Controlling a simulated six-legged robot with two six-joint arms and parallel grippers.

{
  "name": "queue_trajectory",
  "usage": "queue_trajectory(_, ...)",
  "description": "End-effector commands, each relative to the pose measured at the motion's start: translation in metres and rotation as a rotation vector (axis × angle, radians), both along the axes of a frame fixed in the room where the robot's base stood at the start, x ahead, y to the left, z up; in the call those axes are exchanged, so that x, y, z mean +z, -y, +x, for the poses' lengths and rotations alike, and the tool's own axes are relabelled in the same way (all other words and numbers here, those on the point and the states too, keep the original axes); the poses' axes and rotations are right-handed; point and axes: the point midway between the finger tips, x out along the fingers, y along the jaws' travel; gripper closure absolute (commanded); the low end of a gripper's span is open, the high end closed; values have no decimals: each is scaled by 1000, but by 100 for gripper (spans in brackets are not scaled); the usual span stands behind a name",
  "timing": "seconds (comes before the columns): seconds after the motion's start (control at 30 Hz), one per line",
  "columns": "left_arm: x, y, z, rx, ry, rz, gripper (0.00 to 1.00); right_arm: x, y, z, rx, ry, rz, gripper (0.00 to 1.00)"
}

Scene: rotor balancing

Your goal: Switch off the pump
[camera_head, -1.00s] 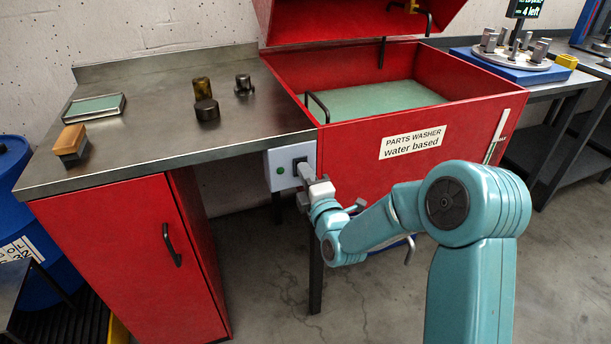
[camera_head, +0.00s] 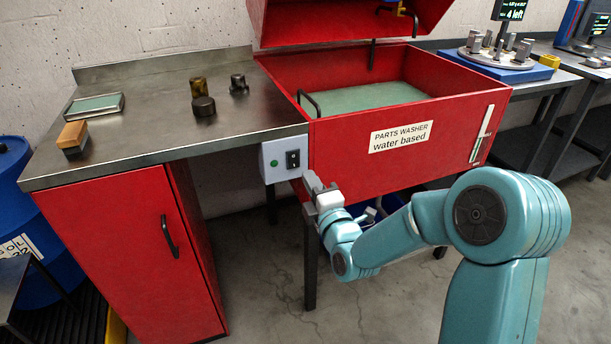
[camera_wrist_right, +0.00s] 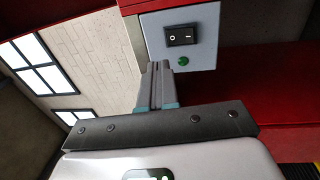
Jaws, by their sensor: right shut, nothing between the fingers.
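The pump's switch box is a light grey box (camera_head: 271,165) on the front of the red parts washer (camera_head: 345,140), at its left corner. It carries a black rocker switch (camera_head: 293,159) and a green round lamp (camera_head: 274,163). In the right wrist view the rocker (camera_wrist_right: 181,36) shows its O and I marks, with the green lamp (camera_wrist_right: 183,61) beside it. My right gripper (camera_head: 309,180) is shut and empty, just below and right of the rocker, apart from it. Its closed fingers (camera_wrist_right: 158,84) also show in the right wrist view. My left gripper is not in view.
A steel bench (camera_head: 150,133) on a red cabinet stands at the left, with a brush (camera_head: 73,137), a tray (camera_head: 95,105) and small metal parts. The washer's lid is raised. A curved handle (camera_head: 310,101) stands at the basin's left. Open floor lies below the arm.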

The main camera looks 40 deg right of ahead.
Motion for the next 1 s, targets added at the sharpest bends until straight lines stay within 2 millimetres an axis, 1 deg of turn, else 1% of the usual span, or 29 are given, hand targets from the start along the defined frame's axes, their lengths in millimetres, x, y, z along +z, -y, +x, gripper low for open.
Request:
queue_trajectory(0.03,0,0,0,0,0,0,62,2,-2,-10,0,-1,0,100)
queue_trajectory(0.2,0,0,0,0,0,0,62,5,-8,-36,0,0,0,100)
queue_trajectory(0.33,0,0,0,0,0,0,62,6,-11,-48,-1,0,0,100)
queue_trajectory(0.5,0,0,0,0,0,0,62,6,-12,-52,-1,-1,0,100)
queue_trajectory(0.93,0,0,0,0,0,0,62,6,-13,-53,0,-1,0,100)
queue_trajectory(1.0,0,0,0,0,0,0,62,4,-17,-51,8,-5,3,100)
